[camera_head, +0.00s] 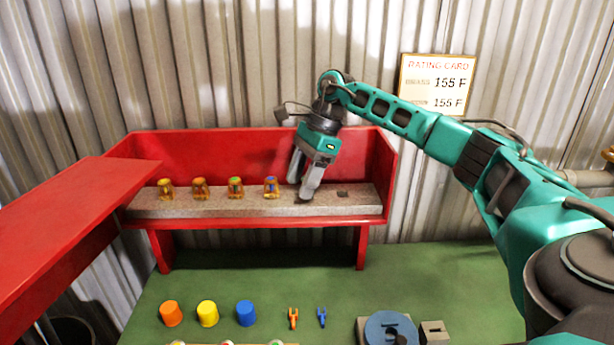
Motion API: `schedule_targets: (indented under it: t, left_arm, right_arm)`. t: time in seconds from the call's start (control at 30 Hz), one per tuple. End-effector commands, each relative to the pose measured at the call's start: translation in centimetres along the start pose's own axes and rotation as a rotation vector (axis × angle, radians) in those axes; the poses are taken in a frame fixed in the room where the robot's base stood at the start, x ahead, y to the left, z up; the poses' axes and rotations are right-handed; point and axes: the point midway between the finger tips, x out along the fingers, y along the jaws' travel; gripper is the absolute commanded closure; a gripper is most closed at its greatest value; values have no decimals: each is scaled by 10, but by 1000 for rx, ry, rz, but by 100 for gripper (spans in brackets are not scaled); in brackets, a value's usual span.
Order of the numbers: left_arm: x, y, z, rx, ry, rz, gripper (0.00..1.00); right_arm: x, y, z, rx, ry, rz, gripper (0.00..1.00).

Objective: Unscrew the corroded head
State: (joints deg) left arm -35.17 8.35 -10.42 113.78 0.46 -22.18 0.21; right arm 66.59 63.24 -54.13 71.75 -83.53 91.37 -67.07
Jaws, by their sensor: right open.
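Several small brass sprinkler heads stand upright in a row on the speckled grey strip (215,208) of the red cabinet. From left, they are one head (166,189), a second with an orange tint (199,189), one with a green centre (236,188) and one with a blue centre (271,188). I cannot tell by sight which is corroded. My right gripper (301,187) points down at the strip, just right of the blue-centred head. Its fingers are apart, with nothing visible between them. My left gripper is not in view.
A red panel (70,225) juts out at left. On the green surface stand orange (171,314), yellow (207,313) and blue (246,313) caps, orange (293,318) and blue (321,317) forked tools, and a blue-grey disc (378,326). A rating card (436,84) reads 155 F.

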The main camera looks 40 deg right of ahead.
Motion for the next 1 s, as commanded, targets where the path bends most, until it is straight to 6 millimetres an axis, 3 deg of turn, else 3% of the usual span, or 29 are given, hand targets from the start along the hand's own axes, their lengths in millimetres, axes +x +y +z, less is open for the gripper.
schedule_targets:
  t: [0.1,0.37,0.7,1.0]
  left_arm:
    - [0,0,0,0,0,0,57]
    - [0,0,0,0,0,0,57]
    - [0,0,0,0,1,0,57]
    - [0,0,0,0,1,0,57]
  right_arm:
    - [3,1,-5,118,10,-41,43]
    - [2,1,-3,226,8,-86,43]
    - [2,1,-3,560,9,-226,43]
    - [2,0,-4,696,11,-282,43]
